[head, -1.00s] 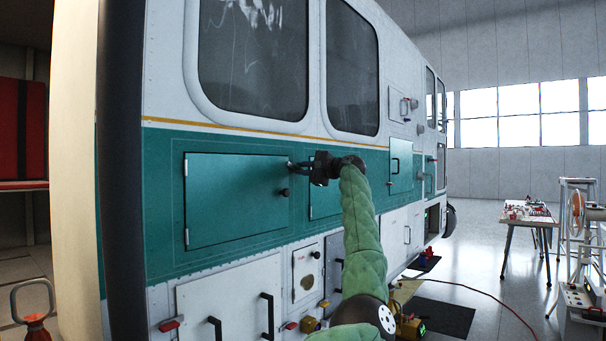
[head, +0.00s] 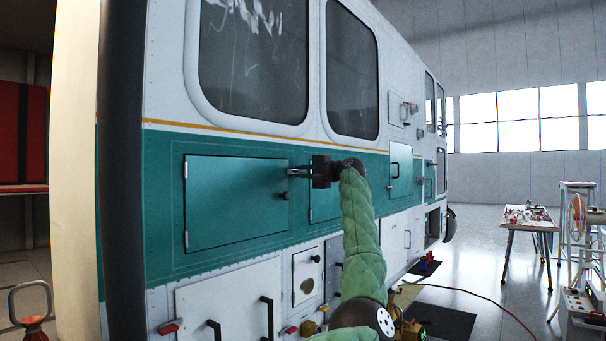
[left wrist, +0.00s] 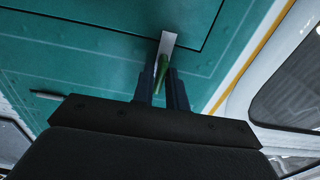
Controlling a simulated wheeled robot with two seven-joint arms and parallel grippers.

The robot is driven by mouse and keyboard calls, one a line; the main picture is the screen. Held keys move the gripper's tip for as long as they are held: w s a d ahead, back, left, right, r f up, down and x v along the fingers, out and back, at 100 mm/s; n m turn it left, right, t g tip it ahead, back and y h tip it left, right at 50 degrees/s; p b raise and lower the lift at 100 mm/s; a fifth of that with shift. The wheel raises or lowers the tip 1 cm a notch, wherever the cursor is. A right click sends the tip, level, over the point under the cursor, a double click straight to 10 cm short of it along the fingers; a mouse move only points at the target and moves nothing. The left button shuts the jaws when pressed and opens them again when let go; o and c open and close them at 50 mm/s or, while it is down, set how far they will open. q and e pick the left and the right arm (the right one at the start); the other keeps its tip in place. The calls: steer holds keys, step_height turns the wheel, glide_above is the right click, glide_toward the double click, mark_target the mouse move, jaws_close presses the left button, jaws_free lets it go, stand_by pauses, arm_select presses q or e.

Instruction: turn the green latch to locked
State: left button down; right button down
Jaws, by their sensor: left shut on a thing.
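The green latch (left wrist: 162,70) shows in the left wrist view as a short green handle beside a pale metal plate (left wrist: 168,42) at the edge of a teal panel. My left gripper (left wrist: 163,80) has its two dark fingers on either side of the latch and is shut on it. In the head view my left gripper (head: 293,172) is at the right edge of the teal hatch door (head: 235,200), which lies flat in the vehicle's side. The latch is too small and covered to make out there. My right gripper is not in view.
A black round knob (head: 283,196) sits on the hatch door, below my fingers. White lower panels (head: 225,295) with black handles are beneath. A table (head: 528,222) with small items and a fan (head: 577,215) stand at the right on open floor.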

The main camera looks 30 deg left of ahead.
arm_select(q)
steer(key=shift+f, duration=0.15)
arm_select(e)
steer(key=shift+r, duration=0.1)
arm_select(q)
steer(key=c, duration=1.5)
jaws_free()
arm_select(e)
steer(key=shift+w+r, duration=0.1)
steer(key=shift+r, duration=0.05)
arm_select(q)
steer(key=shift+d, duration=0.1)
